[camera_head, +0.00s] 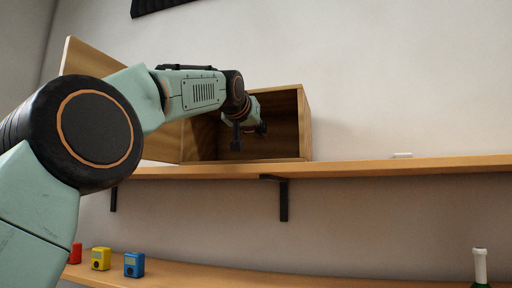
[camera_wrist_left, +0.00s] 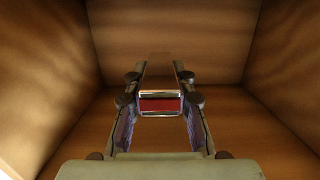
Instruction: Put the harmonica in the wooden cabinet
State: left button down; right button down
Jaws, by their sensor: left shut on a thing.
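The wooden cabinet (camera_head: 305,125) stands on the upper shelf with its door (camera_head: 78,58) swung open to the left. My left arm reaches across to its opening, and my left gripper (camera_head: 248,138) is at the cabinet's mouth. In the left wrist view, the gripper (camera_wrist_left: 160,104) is shut on the harmonica (camera_wrist_left: 160,105), a small red block with shiny metal edges. The cabinet's inner walls and floor (camera_wrist_left: 265,130) surround it there. I cannot tell whether the harmonica touches the cabinet floor. My right gripper is not in view.
The upper shelf (camera_head: 400,168) is mostly clear right of the cabinet, with a small white item (camera_head: 402,155) on it.

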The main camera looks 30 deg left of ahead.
pick_arm(q)
jog(key=shift+d+f+b, duration=0.2)
jog(key=shift+f+b, duration=0.75)
jog(key=shift+f, duration=0.3)
jog(key=shift+d+f, duration=0.1)
jog(key=shift+f, duration=0.1)
jog(key=f, duration=0.1)
jog(key=f+b, duration=0.1)
jog(key=f, duration=0.1)
jog(key=shift+w+f+b, duration=0.25)
jog(key=shift+b, duration=0.05)
jog(key=shift+a+f, duration=0.25)
jog(key=shift+a, duration=0.05)
jog(key=shift+d+r, duration=0.1)
jog(key=shift+d, duration=0.1)
